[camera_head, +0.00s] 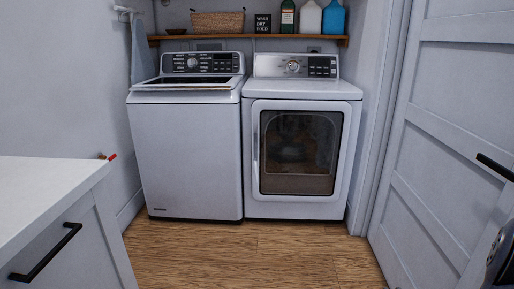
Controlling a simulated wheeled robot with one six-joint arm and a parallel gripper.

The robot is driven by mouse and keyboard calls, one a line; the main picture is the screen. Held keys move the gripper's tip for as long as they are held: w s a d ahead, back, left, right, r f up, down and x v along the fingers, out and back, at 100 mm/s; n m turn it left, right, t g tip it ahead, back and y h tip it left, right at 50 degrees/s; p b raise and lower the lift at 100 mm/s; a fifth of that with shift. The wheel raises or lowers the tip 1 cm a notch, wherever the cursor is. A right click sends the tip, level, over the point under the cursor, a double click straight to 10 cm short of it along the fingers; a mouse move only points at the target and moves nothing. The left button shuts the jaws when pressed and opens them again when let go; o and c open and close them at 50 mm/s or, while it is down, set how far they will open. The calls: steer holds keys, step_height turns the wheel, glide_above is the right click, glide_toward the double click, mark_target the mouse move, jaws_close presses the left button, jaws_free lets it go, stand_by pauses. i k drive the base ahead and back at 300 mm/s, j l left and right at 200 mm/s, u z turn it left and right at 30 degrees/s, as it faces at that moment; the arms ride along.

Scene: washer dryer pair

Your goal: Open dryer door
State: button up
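The dryer (300,88) is the white front-loading machine on the right of the pair, against the back wall. Its door (298,210) is shut and has a dark rectangular window (300,150). A pale vertical strip, likely the handle (256,150), runs along the left side of the window. The dryer's knob (293,66) and dark display sit on the top panel. My gripper is not clearly in view; a dark rounded part at the lower right edge may belong to my arm.
A white top-loading washer (188,150) stands left of the dryer. A white counter (45,180) with a black-handled drawer (60,255) is at the left front. A grey panelled door (440,130) is at the right. The wooden floor (240,255) before the machines is clear. A shelf (250,36) holds bottles and a basket.

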mark_target(299, 153)
steer(key=i+j, duration=0.1)
steer(key=i, duration=0.45)
steer(key=i+j, duration=0.15)
steer(key=i, duration=0.4)
steer(key=i+j, duration=0.1)
steer(key=i, duration=0.45)
steer(key=i+j, duration=0.4)
steer(key=j, duration=0.15)
steer(key=i+j, duration=0.35)
steer(key=j, duration=0.15)
steer(key=i+j, duration=0.4)
steer(key=j, duration=0.4)
steer(key=i+z, duration=0.05)
